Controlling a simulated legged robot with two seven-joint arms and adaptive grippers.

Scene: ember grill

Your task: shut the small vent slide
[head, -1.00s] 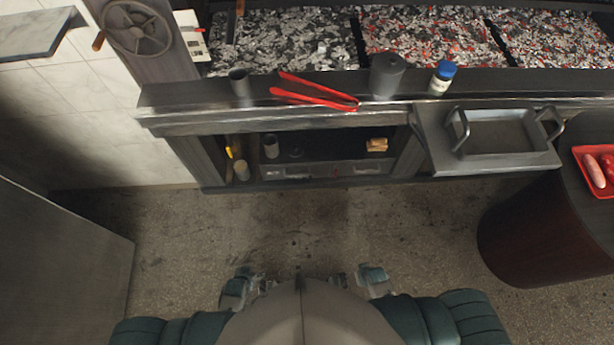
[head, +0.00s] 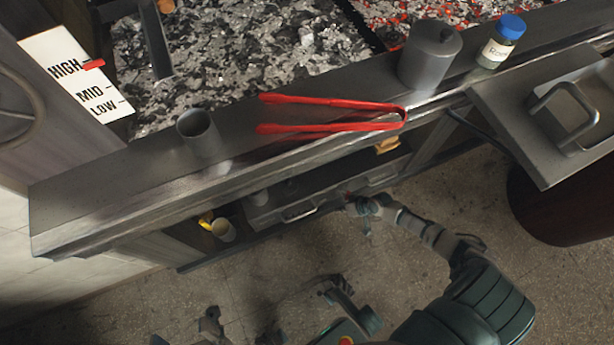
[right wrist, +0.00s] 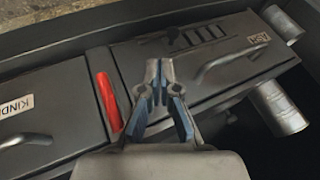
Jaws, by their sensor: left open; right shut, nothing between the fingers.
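The small vent slide (right wrist: 203,34) is on a dark panel in the right wrist view. It shows several dark slots beside a small black knob (right wrist: 172,34); how far the slots are covered is hard to tell. My right gripper (right wrist: 159,72) is shut and empty in front of this panel, its tips below the knob in the picture and apart from it. In the head view my right gripper (head: 362,208) is at the low drawer front under the grill. My left gripper (head: 211,325) is open, low at the bottom edge, far from the grill.
A red bar (right wrist: 107,100) stands between the vent panel and the kindling drawer (right wrist: 45,115). A drawer handle (right wrist: 228,64) and a metal cylinder (right wrist: 277,108) are to the right.

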